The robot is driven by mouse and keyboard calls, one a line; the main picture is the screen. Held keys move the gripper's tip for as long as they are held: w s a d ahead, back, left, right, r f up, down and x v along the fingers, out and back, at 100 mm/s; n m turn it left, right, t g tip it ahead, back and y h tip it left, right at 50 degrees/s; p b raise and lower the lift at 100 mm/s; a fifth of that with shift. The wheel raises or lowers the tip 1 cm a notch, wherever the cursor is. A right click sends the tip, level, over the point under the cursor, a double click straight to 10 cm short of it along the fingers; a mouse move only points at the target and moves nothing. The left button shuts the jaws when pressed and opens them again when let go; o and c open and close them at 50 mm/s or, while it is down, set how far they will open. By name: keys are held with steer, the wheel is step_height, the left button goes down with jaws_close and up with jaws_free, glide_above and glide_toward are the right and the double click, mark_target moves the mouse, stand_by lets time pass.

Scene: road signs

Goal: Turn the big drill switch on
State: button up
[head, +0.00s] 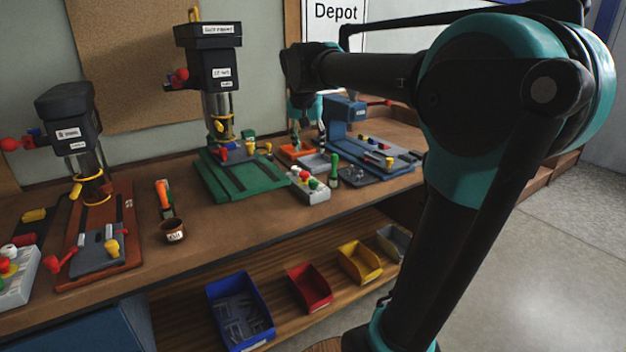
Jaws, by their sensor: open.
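Two drill presses stand on the workbench. The taller one (208,52), with a black head and a green base (245,180), is left of centre. The smaller one (68,115), on an orange-brown base (75,270), is at the far left. A grey control box (310,190) with red, green, yellow and white knobs sits at the front right of the green base. Another grey control box (18,285) with coloured knobs is at the left edge. My gripper (305,138) hangs open right of the taller drill, small in view. Switch positions are too small to tell.
A blue machine (345,112) stands right of my gripper. Blue (240,312), red (310,287) and yellow (360,262) bins sit on the lower shelf. My arm covers the right.

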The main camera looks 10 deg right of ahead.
steer(key=r, duration=0.1)
glide_toward(313, 181)
steer(key=x, duration=0.8)
steer(key=shift+w+d+f, duration=0.1)
steer(key=shift+w+f, duration=0.1)
steer(key=shift+f, duration=0.15)
steer(key=shift+c, duration=0.2)
